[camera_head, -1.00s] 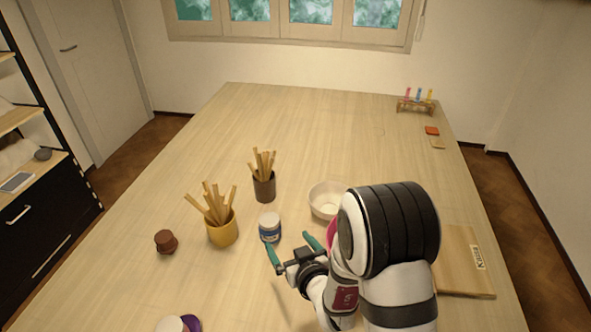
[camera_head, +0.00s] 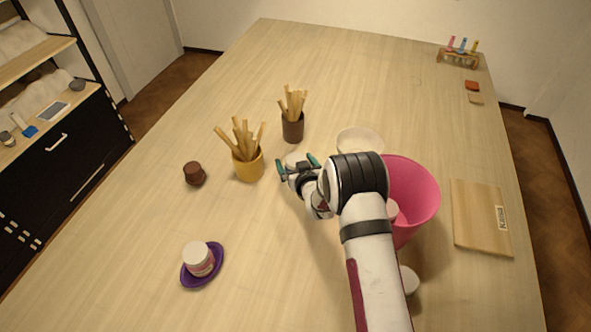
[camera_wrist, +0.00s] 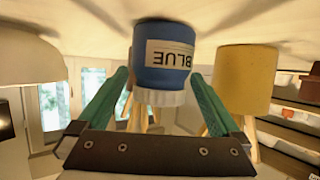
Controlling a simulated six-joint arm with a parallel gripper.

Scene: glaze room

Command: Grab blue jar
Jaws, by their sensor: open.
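The blue jar (camera_wrist: 168,62) fills the upper middle of the wrist view, which shows it upside down. It has a blue body, a pale label reading BLUE and a white ribbed lid (camera_wrist: 160,97). My gripper (camera_wrist: 158,76) is open, with one green finger on each side of the jar; I cannot tell whether either finger touches it. In the head view my gripper (camera_head: 296,163) stands beside the yellow cup, and the jar is mostly hidden there, with a whitish patch between the fingers.
A yellow cup (camera_head: 249,170) and a brown cup (camera_head: 292,132) hold wooden sticks close by. A white bowl (camera_head: 358,139) and a pink bucket (camera_head: 422,195) stand right. A brown pot (camera_head: 194,174) and a purple dish (camera_head: 188,280) with another jar (camera_head: 199,259) are left.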

